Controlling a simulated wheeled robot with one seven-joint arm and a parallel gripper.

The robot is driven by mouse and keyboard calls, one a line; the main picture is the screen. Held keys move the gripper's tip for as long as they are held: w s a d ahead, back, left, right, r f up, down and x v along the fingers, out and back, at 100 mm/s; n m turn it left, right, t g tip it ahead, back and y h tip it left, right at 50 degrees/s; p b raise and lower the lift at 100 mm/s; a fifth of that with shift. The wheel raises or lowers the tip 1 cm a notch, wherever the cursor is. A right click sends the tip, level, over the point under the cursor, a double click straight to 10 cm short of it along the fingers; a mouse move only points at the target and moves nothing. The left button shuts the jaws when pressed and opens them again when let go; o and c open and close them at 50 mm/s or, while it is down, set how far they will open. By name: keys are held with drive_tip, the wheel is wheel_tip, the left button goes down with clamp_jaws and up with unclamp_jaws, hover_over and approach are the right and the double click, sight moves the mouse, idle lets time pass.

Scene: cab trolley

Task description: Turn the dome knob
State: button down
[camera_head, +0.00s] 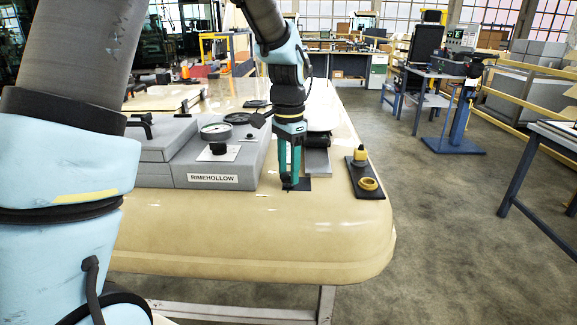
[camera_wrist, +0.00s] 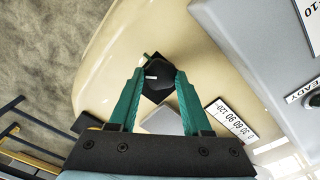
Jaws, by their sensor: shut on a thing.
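The dome knob (camera_wrist: 158,78) is a black, rounded knob in the wrist view, with a pale pointer mark on its left side. It sits on a dark plate on the cream surface. My gripper (camera_wrist: 155,82) has its two green fingers on either side of the knob, shut on it. In the head view my gripper (camera_head: 289,184) points straight down at a dark plate (camera_head: 304,185) near the front of the cream trolley top (camera_head: 230,215); the fingers hide the knob there. A white scale plate (camera_wrist: 230,120) with printed numbers lies beside the knob.
A grey box labelled RIMEHOLLOW (camera_head: 213,178), with a round gauge (camera_head: 216,131) and a black knob, stands left of my gripper. A black plate (camera_head: 370,192) with yellow parts stands to the right. The cream top in front is clear.

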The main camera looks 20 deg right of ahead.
sight(288, 174)
drive_tip(key=n+p, duration=0.1)
drive_tip(key=n, duration=0.6)
drive_tip(key=n+p, duration=0.2)
drive_tip(key=n, duration=0.4)
drive_tip(key=shift+n, duration=0.3)
idle(0.4)
drive_tip(key=shift+c, duration=1.7)
unclamp_jaws()
wheel_tip(288, 174, up, 11)
drive_tip(key=b, duration=0.2)
